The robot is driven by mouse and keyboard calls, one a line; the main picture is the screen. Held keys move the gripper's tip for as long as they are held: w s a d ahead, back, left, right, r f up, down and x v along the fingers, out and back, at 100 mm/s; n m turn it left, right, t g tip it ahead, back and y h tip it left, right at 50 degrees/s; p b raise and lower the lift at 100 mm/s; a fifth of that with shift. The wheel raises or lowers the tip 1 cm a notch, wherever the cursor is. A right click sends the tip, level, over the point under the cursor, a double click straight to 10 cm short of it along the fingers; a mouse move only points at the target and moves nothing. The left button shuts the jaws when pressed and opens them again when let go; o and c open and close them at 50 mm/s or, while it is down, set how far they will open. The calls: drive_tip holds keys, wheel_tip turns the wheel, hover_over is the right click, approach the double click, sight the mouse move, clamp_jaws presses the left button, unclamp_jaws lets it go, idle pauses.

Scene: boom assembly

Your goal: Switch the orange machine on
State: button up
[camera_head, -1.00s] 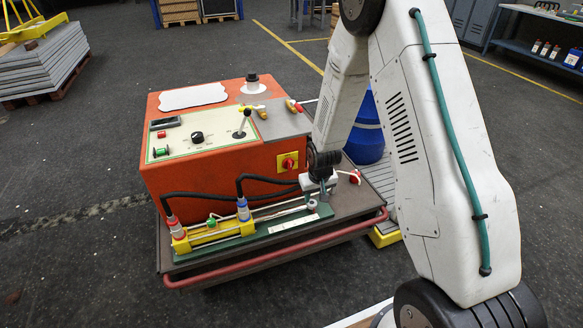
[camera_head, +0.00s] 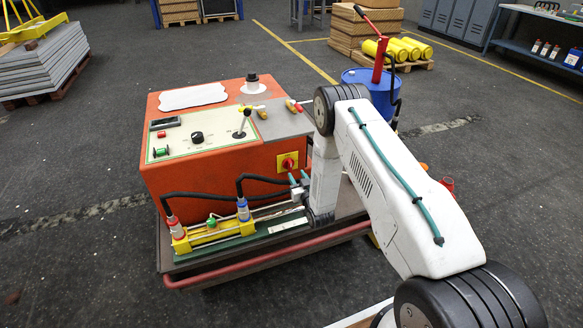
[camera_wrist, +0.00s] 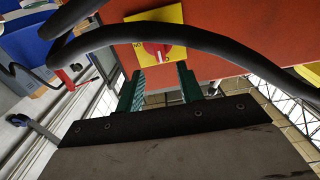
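The orange machine (camera_head: 215,168) stands on a dark wheeled cart. A red rotary switch (camera_head: 287,162) on a yellow plate sits on its front face, near the right edge. My gripper (camera_head: 298,178) is just below and right of the switch, its green fingers pointing at the front face. In the wrist view, the red switch (camera_wrist: 157,50) is just beyond the two fingertips, roughly in line with the gap. My gripper (camera_wrist: 160,68) is open and empty there. The switch's on/off setting is too small to read.
A yellow clamp unit (camera_head: 215,235) with cables occupies the cart's front. The cart's red rail (camera_head: 260,258) runs below. A blue barrel (camera_head: 372,88) with a red-handled pump stands behind my arm.

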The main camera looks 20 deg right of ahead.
sight(291, 165)
drive_tip(key=w, duration=0.7)
clamp_jaws()
